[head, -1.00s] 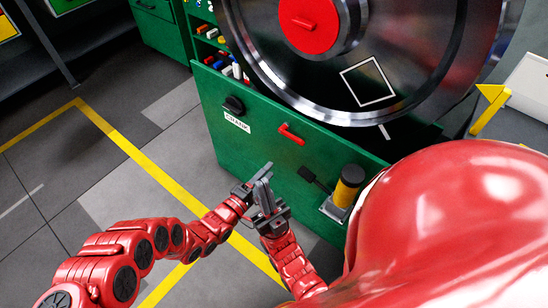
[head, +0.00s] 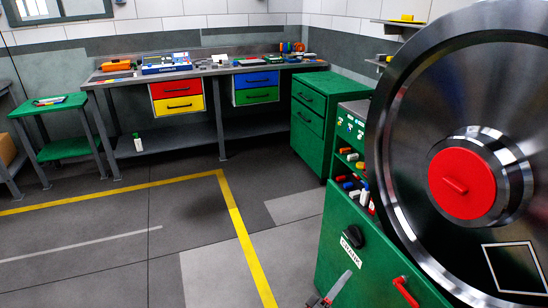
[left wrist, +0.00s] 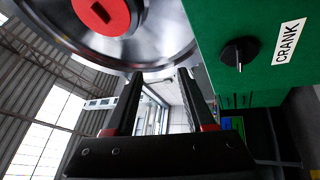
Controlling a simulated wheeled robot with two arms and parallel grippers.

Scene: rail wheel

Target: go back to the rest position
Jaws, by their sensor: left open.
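My left gripper (head: 330,293) shows only in part at the bottom edge of the head view, in front of the green cabinet. In the left wrist view its two dark fingers (left wrist: 160,85) stand apart with nothing between them. Past them is the large metal wheel (left wrist: 150,50) with its red hub. The wheel (head: 400,150) fills the right side of the head view, its red hub cap (head: 462,183) facing me. My right gripper is out of view.
The green cabinet (head: 338,240) below the wheel has a black crank knob (head: 352,237) and a red handle (head: 405,291). A workbench (head: 215,70) with coloured drawers stands at the back, a small green table (head: 50,105) at the left. The floor (head: 110,235) between is clear.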

